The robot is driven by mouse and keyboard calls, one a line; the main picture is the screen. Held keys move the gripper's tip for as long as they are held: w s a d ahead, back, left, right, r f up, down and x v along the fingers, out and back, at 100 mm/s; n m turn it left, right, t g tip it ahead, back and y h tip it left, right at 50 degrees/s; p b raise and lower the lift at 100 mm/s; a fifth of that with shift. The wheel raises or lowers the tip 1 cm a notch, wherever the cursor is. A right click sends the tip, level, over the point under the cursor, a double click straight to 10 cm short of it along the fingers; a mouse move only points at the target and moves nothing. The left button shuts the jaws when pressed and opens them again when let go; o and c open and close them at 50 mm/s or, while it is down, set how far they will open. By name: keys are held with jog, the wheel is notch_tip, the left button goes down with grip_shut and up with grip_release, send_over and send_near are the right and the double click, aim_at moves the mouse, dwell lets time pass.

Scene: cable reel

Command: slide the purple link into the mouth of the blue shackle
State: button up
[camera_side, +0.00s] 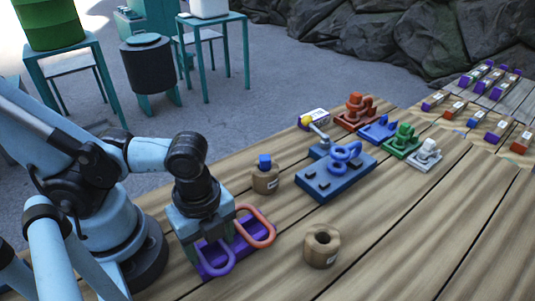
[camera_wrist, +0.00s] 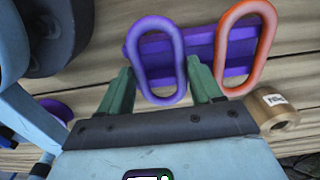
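The purple link (camera_side: 216,262) is an upright loop in the purple rack (camera_side: 241,251), left of an orange link (camera_side: 256,226). My gripper (camera_side: 205,240) is low over the rack at the purple link. In the wrist view the green fingers of my gripper (camera_wrist: 160,68) are spread, with the purple link (camera_wrist: 133,48) between them. Whether either finger touches it is not clear. The blue shackle (camera_side: 346,153) stands on a dark blue board (camera_side: 335,178) farther right. Its mouth is too small to make out.
The orange link (camera_wrist: 220,48) is close beside my right finger in the wrist view. A brown jar with a blue cap (camera_side: 265,177) and a brown ring-shaped roll (camera_side: 322,246) flank the way to the board. Several coloured fittings (camera_side: 403,138) stand behind it. The front right of the table is clear.

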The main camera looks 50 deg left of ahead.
jog(key=c, duration=0.9)
jog(key=shift+o, duration=0.2)
notch_tip(320, 180, up, 7)
jog(key=shift+w, duration=0.1)
